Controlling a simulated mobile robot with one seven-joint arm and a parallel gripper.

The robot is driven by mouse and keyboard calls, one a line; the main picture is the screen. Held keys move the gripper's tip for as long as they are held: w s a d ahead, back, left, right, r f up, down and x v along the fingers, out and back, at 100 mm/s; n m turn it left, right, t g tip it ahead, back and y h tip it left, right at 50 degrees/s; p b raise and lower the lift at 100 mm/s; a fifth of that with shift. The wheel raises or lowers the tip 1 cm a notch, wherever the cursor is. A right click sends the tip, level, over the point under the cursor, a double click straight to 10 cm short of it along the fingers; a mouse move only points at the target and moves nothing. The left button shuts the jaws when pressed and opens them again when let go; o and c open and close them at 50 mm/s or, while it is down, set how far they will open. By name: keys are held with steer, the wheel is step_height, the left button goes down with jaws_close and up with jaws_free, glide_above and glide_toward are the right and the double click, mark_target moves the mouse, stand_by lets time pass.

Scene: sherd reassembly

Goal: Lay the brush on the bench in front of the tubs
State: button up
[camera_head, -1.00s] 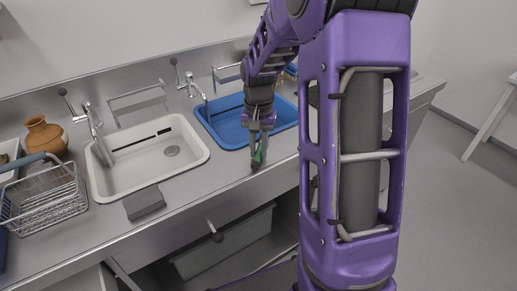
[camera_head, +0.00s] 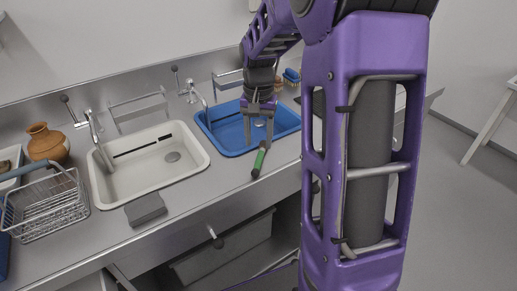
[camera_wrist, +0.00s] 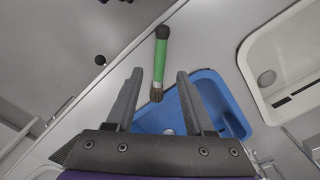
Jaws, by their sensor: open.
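The brush (camera_head: 259,160) has a green handle with a dark end. It lies on the steel bench (camera_head: 225,178) in front of the blue tub (camera_head: 228,130), its dark handle end toward the bench's front edge. In the wrist view the brush (camera_wrist: 160,62) shows whole, its brown bristles toward the blue tub (camera_wrist: 215,85). The white tub (camera_head: 197,172) is set in the bench to the left. My gripper (camera_head: 260,120) is over the blue tub, just behind the brush. In the wrist view its two fingers (camera_wrist: 159,75) are spread, apart from the brush and empty.
A grey block (camera_head: 146,210) lies at the bench's front edge before the white tub. A wire basket (camera_head: 45,208) and a clay pot (camera_head: 48,143) stand at the left. Taps (camera_head: 95,130) rise behind the tubs. Brushes (camera_head: 291,76) stand at the back right.

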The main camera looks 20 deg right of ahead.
mark_target(258, 159)
step_height(258, 159, up, 6)
steer(key=shift+f+p, duration=0.15)
steer(key=shift+p, duration=0.2)
